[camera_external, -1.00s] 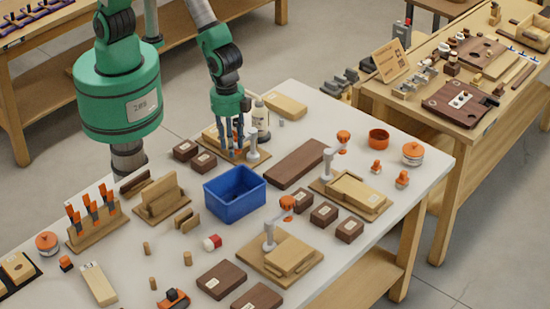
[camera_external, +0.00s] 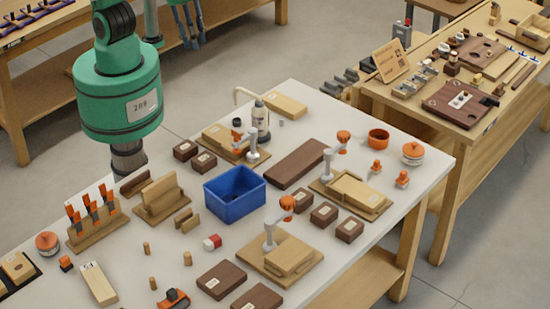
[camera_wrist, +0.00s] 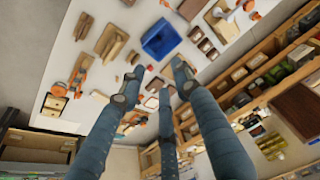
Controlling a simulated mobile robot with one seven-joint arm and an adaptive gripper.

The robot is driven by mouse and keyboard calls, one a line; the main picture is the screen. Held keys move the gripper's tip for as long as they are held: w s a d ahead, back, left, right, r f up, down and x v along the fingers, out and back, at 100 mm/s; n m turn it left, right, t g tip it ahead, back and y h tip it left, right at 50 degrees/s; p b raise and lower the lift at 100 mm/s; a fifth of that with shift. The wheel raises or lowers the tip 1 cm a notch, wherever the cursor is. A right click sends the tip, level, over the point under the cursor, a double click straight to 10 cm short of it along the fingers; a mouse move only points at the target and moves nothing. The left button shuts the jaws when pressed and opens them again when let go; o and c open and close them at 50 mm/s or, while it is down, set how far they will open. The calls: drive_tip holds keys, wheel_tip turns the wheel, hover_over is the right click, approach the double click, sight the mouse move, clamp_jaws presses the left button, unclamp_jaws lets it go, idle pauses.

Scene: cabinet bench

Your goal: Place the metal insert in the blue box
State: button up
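The blue box (camera_external: 235,194) stands open on the white table, with no contents visible inside. It also shows in the wrist view (camera_wrist: 160,39). I cannot surely identify the metal insert; a small pale grey piece (camera_external: 281,122) lies by the wooden block near the back edge. My gripper (camera_external: 189,36) is at the top of the external view, high and away from the box. In the wrist view its fingers (camera_wrist: 152,84) are spread apart with nothing visible between them.
A clamp on a wooden board (camera_external: 252,148) and a white bottle (camera_external: 260,112) stand behind the box. A dark plank (camera_external: 296,163) lies to its right. Dark blocks (camera_external: 204,162) and a wooden stand (camera_external: 160,198) are at its left. A red-and-white piece (camera_external: 212,242) lies in front.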

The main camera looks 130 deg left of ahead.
drive_tip(key=s+r+t, duration=0.1)
drive_tip(key=s+r, duration=0.1)
drive_tip(key=s, duration=0.6)
drive_tip(key=s+a+r+n+t, duration=0.1)
drive_tip(key=s+r, duration=0.2)
drive_tip(key=s, duration=0.5)
drive_tip(key=shift+s+r, duration=0.15)
drive_tip(key=shift+r, duration=0.2)
drive_tip(key=shift+a+f, duration=0.1)
drive_tip(key=shift+f, duration=0.05)
wheel_tip(320, 180, down, 5)
drive_tip(key=b, duration=0.5)
drive_tip(key=shift+r, duration=0.2)
drive_tip(key=shift+o, duration=0.4)
